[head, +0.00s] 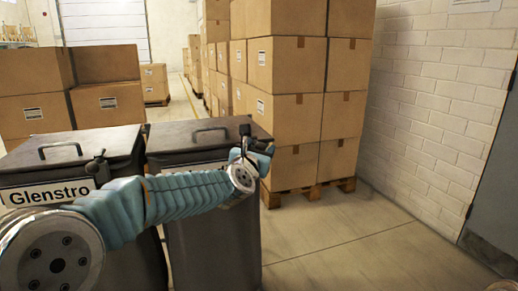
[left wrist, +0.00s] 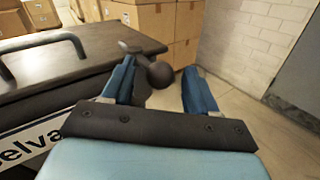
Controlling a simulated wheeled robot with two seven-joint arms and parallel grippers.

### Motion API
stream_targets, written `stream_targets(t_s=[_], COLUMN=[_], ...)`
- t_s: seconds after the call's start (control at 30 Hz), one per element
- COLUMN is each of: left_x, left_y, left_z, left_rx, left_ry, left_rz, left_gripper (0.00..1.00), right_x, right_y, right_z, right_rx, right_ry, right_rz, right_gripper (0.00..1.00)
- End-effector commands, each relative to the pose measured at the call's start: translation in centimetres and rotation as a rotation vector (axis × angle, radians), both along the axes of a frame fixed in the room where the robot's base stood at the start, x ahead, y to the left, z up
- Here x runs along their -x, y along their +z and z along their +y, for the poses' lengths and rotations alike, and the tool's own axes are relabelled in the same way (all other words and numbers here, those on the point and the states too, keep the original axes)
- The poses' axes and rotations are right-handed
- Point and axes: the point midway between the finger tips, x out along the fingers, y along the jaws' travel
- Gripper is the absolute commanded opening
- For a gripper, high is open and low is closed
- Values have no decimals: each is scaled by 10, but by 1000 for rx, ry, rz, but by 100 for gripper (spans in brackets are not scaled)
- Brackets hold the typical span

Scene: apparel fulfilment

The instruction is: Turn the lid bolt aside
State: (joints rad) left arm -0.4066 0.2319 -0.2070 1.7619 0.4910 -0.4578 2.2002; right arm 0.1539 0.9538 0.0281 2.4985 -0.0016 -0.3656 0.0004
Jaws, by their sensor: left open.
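Two dark grey bins with flat lids stand side by side in the head view. The left bin (head: 120,250) is labelled "Glenstro" and has a bolt (head: 97,163) at its lid's front right. The right bin (head: 210,245) has a lid (head: 180,134) with a bar handle; it also shows in the left wrist view (left wrist: 90,60), with a label reading "Selva". My left gripper (head: 262,147) is at this lid's right front corner. In the left wrist view its blue fingers (left wrist: 158,88) are open, with the bolt's dark ball knob (left wrist: 160,75) between them, nearer the left finger. Contact cannot be told.
Stacked cardboard boxes (head: 290,70) on a pallet (head: 310,190) stand behind and right of the bins. More boxes (head: 108,90) stand behind the left bin. A white brick wall (head: 430,110) is at the right. The floor (head: 350,245) right of the bins is clear.

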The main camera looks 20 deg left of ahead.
Motion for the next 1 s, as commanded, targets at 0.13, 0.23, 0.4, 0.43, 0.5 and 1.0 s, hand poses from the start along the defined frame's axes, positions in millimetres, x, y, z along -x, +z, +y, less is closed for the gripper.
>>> stream_targets(t_s=[0.13,0.23,0.4,0.43,0.5,1.0], left_x=[0,0,0,0,0,-2], left_y=[0,0,0,0,0,1], left_z=[0,0,0,0,0,-5], left_rx=[0,0,-1,-1,-1,1], left_ry=[0,0,0,0,0,47], left_rz=[0,0,0,0,0,0], left_gripper=[58,46,20,15,5,0], right_x=[0,0,0,0,0,0], right_y=[0,0,0,0,0,4], right_z=[0,0,0,0,0,0], right_rx=[0,0,0,0,0,0], right_ry=[0,0,0,0,0,0], right_rz=[0,0,0,0,0,1], right_gripper=[43,43,43,43,43,43])
